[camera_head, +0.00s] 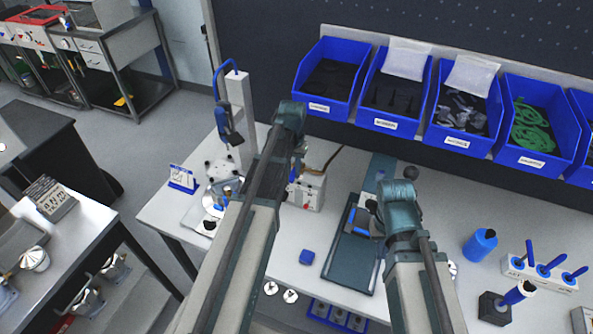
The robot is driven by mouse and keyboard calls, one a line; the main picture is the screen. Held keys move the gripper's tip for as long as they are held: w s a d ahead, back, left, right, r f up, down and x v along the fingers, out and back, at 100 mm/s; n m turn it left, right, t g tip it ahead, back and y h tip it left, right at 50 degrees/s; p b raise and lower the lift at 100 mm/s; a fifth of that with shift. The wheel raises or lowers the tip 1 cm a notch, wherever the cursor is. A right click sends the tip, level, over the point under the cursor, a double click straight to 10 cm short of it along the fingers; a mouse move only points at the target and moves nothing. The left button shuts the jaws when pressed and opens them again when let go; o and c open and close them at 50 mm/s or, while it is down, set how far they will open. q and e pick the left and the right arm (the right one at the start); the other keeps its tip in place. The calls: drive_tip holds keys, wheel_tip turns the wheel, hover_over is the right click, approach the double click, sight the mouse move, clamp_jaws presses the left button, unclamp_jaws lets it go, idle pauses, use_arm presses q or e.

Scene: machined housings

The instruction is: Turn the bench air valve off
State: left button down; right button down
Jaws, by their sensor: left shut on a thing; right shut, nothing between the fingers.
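A small light-grey box (309,192) with dark and red details stands on the bench behind my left arm. It looks like the bench air valve. A blue part, apparently its handle, shows at its left edge, mostly hidden by my arm. My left gripper (295,172) points down at this blue part and is shut on it; the fingertips are largely hidden. My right gripper (373,208) is shut and empty above the dark mat (352,252), right of the box.
Blue parts bins (372,124) line the back of the bench. A test stand (240,105) is at the left. A blue bottle (480,244) and a white rack of blue-handled tools (540,272) stand at the right.

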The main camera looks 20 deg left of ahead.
use_arm(q)
drive_tip(key=shift+a+m, duration=0.25)
drive_tip(key=shift+m, duration=0.15)
idle(0.3)
drive_tip(key=c, duration=0.7)
unclamp_jaws()
drive_tip(key=shift+a, duration=0.1)
drive_tip(key=shift+c, duration=0.2)
drive_tip(key=shift+r, duration=0.1)
wheel_tip(320, 180, up, 14)
drive_tip(key=p, duration=1.3)
drive_tip(key=shift+f+p, duration=0.2)
drive_tip(key=shift+p, duration=0.2)
drive_tip(key=shift+f, duration=0.1)
